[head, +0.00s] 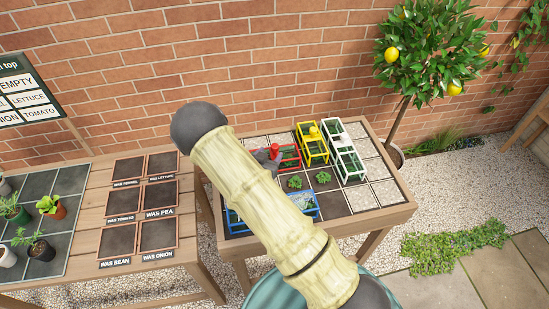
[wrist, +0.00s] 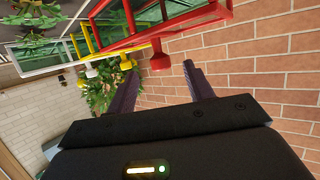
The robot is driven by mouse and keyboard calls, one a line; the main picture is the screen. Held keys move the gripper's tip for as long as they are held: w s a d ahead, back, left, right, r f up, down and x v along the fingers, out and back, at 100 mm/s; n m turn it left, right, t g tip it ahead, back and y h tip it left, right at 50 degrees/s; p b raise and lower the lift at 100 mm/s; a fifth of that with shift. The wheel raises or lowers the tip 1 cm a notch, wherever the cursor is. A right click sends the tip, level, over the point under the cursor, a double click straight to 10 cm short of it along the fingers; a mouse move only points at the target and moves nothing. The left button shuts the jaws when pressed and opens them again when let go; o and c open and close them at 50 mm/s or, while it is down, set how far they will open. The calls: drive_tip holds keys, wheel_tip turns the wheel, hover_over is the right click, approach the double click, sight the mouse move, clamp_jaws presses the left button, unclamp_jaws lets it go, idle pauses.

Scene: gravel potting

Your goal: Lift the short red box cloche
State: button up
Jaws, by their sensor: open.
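The red box cloche (head: 290,156) stands on the tiled table in the head view, partly hidden behind my arm and gripper. Its red frame (wrist: 165,38) spans the top of the wrist view, with clear panes and a red knob (wrist: 160,56). My gripper (wrist: 160,76) is open, with one dark finger on each side of the knob in the picture. The knob appears just beyond or between the fingertips; I cannot tell contact. In the head view my gripper (head: 267,157) shows as a small grey shape beside the red knob (head: 274,147).
A yellow cloche (head: 313,145) stands close to the right of the red one, with a taller white cloche (head: 347,155) beyond it. A blue cloche (head: 305,206) is nearer the front. Small green plants (head: 323,177) sit on the tiles. A brick wall (head: 240,50) rises behind.

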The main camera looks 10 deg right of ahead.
sight(276, 145)
drive_tip(key=shift+d, duration=0.1)
idle(0.3)
drive_tip(key=shift+w+d+f, duration=0.1)
drive_tip(key=shift+w+d, duration=0.05)
drive_tip(key=shift+w, duration=0.1)
drive_tip(key=shift+p+x, duration=0.3)
drive_tip(key=shift+x, duration=0.55)
drive_tip(key=p+x, duration=0.2)
drive_tip(key=x, duration=0.3)
drive_tip(key=shift+w, duration=0.15)
clamp_jaws()
